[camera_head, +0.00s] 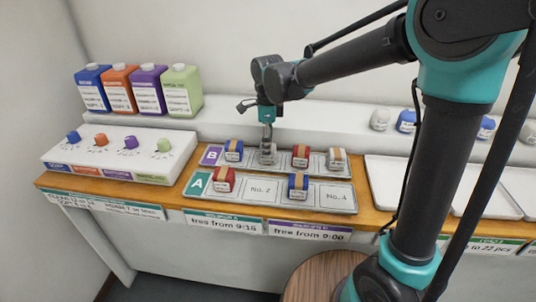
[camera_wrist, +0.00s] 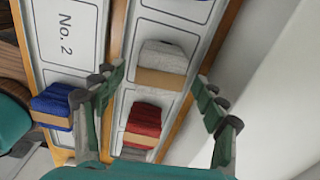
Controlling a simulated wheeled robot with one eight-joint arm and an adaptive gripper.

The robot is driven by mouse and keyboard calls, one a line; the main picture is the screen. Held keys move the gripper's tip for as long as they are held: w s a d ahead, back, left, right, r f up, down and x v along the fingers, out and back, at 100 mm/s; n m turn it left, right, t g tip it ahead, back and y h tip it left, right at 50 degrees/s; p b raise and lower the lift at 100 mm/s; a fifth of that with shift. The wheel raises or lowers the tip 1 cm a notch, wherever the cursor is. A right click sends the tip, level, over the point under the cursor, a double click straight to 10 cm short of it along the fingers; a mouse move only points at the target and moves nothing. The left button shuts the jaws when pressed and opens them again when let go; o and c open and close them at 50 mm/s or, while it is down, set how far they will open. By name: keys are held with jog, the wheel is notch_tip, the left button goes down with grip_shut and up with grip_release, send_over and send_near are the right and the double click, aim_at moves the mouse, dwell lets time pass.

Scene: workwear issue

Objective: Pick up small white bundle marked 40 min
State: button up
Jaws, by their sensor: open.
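A small white-grey bundle with a tan band (camera_head: 268,154) sits in row B of the tray, between a blue bundle (camera_head: 233,150) and a red one (camera_head: 301,155). Its marking is not legible. It also shows in the wrist view (camera_wrist: 167,60), in its pale compartment. My gripper (camera_head: 267,132) is above this bundle, pointing down. In the wrist view my gripper (camera_wrist: 160,88) is open and empty, its fingers apart on either side of the line of row B. The white bundle lies beyond the fingertips; contact cannot be told.
Row A (camera_head: 260,203) holds a red bundle (camera_head: 222,181) and a blue bundle (camera_head: 298,186); No. 2 and No. 4 are empty. More bundles, white (camera_head: 380,119) and blue (camera_head: 406,121), stand on the back ledge. Coloured bottles (camera_head: 135,90) stand back left. White trays (camera_head: 390,170) lie right.

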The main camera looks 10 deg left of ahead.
notch_tip(320, 180, down, 2)
jog(key=c, duration=1.3)
jog(key=shift+r, duration=0.1)
